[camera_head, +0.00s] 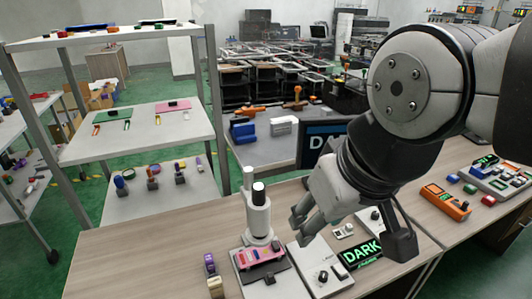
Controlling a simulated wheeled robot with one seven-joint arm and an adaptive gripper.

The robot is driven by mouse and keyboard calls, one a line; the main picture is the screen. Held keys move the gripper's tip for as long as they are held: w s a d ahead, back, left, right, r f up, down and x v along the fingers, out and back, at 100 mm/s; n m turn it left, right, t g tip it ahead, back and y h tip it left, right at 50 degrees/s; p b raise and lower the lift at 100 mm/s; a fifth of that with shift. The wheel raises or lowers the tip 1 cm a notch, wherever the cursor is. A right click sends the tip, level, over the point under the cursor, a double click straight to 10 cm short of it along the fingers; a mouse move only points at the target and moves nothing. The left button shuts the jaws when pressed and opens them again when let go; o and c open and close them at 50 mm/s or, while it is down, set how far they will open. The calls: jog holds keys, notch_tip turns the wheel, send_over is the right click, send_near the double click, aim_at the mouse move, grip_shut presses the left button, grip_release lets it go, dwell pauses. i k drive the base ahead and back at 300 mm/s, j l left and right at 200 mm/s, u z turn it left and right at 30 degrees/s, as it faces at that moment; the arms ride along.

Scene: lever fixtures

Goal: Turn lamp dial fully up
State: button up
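The lamp dial (323,276) is a small dark knob on a white sloped panel (318,259) on the wooden table, beside a white microscope-like stand (258,215). A small green-lit display (360,252) to the right of the panel reads "DARK". My gripper (299,228) is above and behind the panel, between the stand and the display. Its fingers look spread apart and hold nothing visible. It is clear of the dial. The dial's exact pointer angle is too small to read.
A pink device (262,254) lies on the stand's base. Purple and tan small blocks (210,265) are to its left. Another small knob (375,215) sits behind the display. An orange device (446,201) lies at the right. The table's left front is clear.

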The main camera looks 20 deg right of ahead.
aim_at(375, 215)
jog(key=z, duration=1.05)
jog(key=i+j+u, duration=0.2)
jog(key=i+u, duration=0.2)
